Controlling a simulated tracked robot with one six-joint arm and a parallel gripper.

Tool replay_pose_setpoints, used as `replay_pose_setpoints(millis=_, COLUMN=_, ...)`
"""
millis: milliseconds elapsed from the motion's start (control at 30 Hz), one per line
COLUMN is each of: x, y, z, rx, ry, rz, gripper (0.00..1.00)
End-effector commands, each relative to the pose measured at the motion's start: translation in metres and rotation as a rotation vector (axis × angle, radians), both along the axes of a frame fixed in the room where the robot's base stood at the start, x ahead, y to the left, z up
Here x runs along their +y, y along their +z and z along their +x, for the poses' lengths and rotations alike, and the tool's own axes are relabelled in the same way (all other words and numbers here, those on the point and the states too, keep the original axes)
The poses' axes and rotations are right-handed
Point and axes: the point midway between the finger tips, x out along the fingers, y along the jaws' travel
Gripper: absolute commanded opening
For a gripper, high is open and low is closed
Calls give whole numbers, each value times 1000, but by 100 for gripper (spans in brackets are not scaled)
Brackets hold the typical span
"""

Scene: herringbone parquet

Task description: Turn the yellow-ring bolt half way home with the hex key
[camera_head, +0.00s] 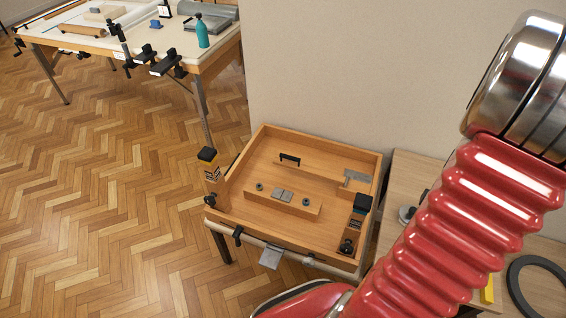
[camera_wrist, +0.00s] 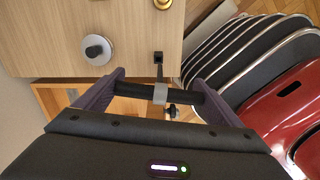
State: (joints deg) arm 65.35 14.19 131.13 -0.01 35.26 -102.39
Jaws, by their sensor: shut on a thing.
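In the wrist view my gripper (camera_wrist: 158,90) is shut on the hex key (camera_wrist: 180,98), a black crossbar with a grey collar at its middle. A thin dark shank runs up from the collar to a small black block-like end. At the top edge of the wrist view a round pale fitting with a gold-yellow ring (camera_wrist: 163,4) sits on the wood-grain board and is cut off by the frame. I take it for the yellow-ring bolt. The key appears apart from it. Whether its end touches the board cannot be told. The head view hides my gripper behind my red arm.
A grey-black knob (camera_wrist: 97,50) stands on the board, left of the key. A wooden tray (camera_head: 262,218) on a stand holds a block, a black handle and small parts. A dark ring (camera_head: 515,284) lies at the right. A white-topped bench (camera_head: 85,37) stands at the back left.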

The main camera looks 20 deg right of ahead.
Motion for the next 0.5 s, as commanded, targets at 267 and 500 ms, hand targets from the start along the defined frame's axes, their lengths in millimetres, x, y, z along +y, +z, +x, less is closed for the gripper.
replay_pose_setpoints(millis=267, x=-5, y=9, z=2, rx=13, ry=-346, rz=13, gripper=60)
replay_pose_setpoints(millis=500, x=-16, y=22, z=22, rx=21, ry=-632, rz=12, gripper=60)
